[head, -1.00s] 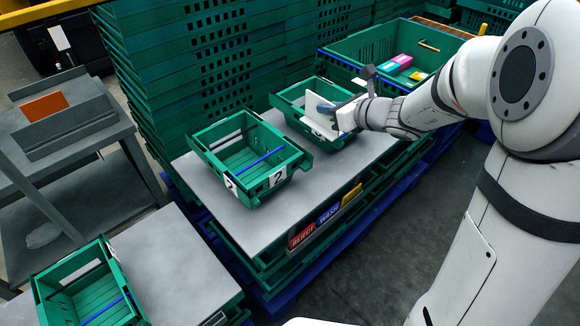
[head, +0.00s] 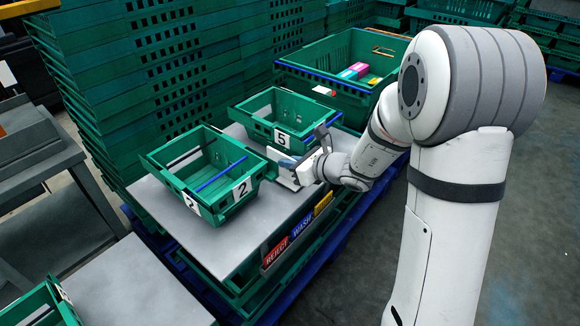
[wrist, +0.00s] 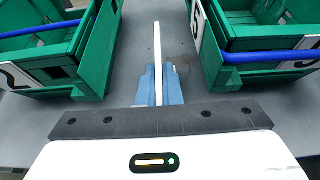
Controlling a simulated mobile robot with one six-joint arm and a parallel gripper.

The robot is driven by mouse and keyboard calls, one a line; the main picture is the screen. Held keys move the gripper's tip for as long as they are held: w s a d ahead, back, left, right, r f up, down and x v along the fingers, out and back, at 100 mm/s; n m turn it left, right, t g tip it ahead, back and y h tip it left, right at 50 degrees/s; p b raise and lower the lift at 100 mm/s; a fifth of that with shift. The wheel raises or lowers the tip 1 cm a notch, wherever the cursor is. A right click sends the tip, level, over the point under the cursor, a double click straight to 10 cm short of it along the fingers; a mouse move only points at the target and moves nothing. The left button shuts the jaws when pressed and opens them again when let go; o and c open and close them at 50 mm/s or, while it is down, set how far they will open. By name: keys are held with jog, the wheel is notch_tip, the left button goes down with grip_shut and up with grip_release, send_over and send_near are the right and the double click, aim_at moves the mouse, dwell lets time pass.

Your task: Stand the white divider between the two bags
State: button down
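The white divider (head: 281,157) is a thin flat panel. My gripper (head: 297,169) holds it near the front of the table, by the gap between two green crates. In the wrist view the divider (wrist: 157,45) is seen edge-on, upright, between my blue fingers (wrist: 159,88), which are shut on it. The crate marked 2 (head: 215,207) is at its left and the crate marked 5 (head: 262,127) at its right and behind. Whether the divider touches the table I cannot tell. No bags can be made out.
The grey tabletop (head: 232,245) is bare in front of the crates. A larger green crate (head: 310,85) with coloured boxes (head: 352,71) stands at the back right. Coloured signs, REJECT (head: 275,254) and WASH (head: 302,226), line the front edge.

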jog(key=shift+f, duration=0.25)
jog(key=shift+f, duration=0.25)
jog(key=c, duration=1.6)
grip_release()
jog(key=shift+r, duration=0.1)
